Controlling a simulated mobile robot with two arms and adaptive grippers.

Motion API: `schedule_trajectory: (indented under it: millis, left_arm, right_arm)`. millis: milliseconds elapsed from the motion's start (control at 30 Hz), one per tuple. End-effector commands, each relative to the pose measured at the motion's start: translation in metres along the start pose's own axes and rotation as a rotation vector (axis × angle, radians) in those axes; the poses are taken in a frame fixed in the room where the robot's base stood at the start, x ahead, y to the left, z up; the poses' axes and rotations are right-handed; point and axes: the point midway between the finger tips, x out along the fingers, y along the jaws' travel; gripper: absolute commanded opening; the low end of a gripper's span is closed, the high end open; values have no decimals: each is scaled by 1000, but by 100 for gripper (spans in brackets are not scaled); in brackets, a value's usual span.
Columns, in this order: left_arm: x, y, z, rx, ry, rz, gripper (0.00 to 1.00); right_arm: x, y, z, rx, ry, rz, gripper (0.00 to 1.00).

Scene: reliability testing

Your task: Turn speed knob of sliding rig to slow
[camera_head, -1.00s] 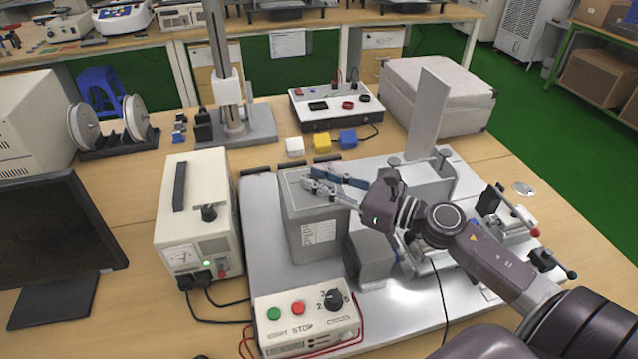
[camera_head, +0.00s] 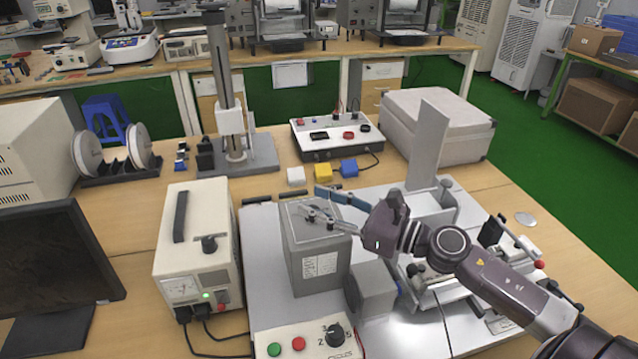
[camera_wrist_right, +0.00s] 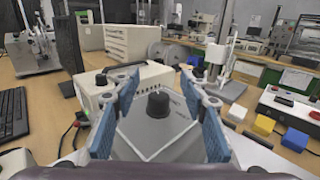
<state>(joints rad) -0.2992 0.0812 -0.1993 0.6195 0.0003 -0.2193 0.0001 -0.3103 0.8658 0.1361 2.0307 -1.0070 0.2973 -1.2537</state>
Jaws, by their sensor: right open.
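The sliding rig (camera_head: 262,240) is a light metal plate with a tall grey box (camera_head: 310,262) at its left. A cream control panel (camera_head: 315,346) at its front has a green button, a red button and a black knob (camera_head: 335,335) with number marks beside it; the panel's lower part is cut off. My right gripper (camera_head: 308,199) is open over the top of the grey box. In the right wrist view, a black knob (camera_wrist_right: 158,104) stands on a pale square top between the open blue-padded fingers, apart from both. My left gripper is not in view.
A cream power supply (camera_head: 197,270) with a handle and its own knob stands left of the rig. Small white, yellow and blue blocks (camera_head: 322,172) lie behind it. A thin upright plate (camera_head: 428,145) rises at the rig's back right.

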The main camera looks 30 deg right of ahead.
Motion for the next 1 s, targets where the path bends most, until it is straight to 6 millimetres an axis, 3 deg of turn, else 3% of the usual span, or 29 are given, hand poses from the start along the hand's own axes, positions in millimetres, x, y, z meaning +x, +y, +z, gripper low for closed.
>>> schedule_trajectory:
  millis: [300,500,1000]
  left_arm:
    - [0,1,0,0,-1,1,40]
    - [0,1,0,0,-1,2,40]
    - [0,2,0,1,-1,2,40]
  right_arm:
    - [0,1,52,-5,3,4,40]
    - [0,0,70,-1,3,2,40]
    - [0,0,76,2,1,2,40]
